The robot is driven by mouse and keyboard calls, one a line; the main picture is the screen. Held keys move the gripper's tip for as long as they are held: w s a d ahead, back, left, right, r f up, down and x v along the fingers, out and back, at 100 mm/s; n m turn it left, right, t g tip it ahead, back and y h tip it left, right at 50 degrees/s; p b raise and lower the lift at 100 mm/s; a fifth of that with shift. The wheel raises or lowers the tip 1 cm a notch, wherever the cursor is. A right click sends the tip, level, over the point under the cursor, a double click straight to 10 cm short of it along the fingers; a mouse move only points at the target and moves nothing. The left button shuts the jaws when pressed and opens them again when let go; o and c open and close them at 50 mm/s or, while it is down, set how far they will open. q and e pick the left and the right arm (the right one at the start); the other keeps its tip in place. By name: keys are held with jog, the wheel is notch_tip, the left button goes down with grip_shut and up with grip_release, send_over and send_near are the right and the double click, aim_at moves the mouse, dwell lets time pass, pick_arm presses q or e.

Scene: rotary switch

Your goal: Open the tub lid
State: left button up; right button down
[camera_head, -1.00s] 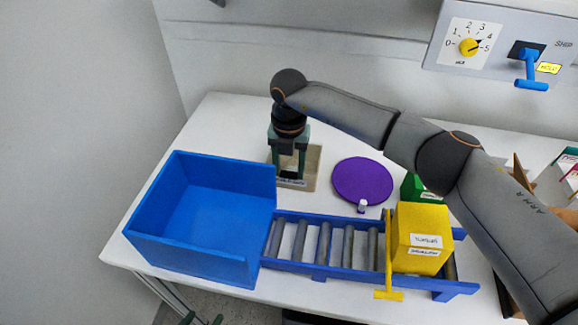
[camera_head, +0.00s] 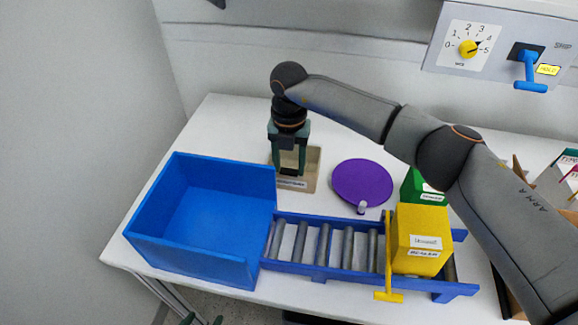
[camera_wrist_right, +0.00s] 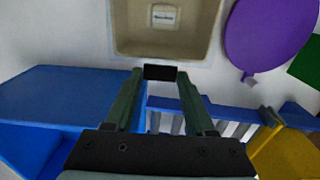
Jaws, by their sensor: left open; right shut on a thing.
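A beige square tub (camera_head: 313,172) with a raised rim and a white label stands at the back of the table. It also shows in the right wrist view (camera_wrist_right: 122,30). My right gripper (camera_head: 288,172) points down over it and hides part of it. In the right wrist view its fingers (camera_wrist_right: 160,85) are shut on a small black block (camera_wrist_right: 160,72); I cannot tell whether the block is joined to the tub or its lid. Only a dark green tip of my left gripper (camera_head: 188,319) shows at the bottom edge.
A blue open bin (camera_head: 190,265) stands left front. A roller conveyor (camera_head: 322,250) carries a yellow box (camera_head: 420,235). A purple round disc (camera_head: 362,183) lies right of the tub, near a green box (camera_head: 425,192). A wall panel holds a yellow dial (camera_head: 468,49) and blue lever (camera_head: 530,75).

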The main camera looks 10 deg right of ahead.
aim_at(291, 166)
jog(key=r, duration=0.1)
jog(key=w+r, duration=0.2)
jog(key=shift+d+r, duration=0.2)
jog(key=shift+d, duration=0.15)
jog(key=shift+w+d+r, duration=0.2)
jog(key=shift+w+r, duration=0.25)
jog(key=shift+r, duration=0.1)
jog(key=shift+w+d+r, duration=0.2)
jog(key=shift+w+r, duration=0.25)
jog(key=shift+r, duration=0.05)
jog(key=c, duration=0.7)
grip_release()
jog(key=o, duration=0.3)
jog(key=shift+w+f, duration=0.15)
jog(key=shift+f, duration=0.05)
jog(key=shift+o, duration=0.8)
jog(key=shift+s+a, duration=0.1)
jog(key=shift+s, duration=0.1)
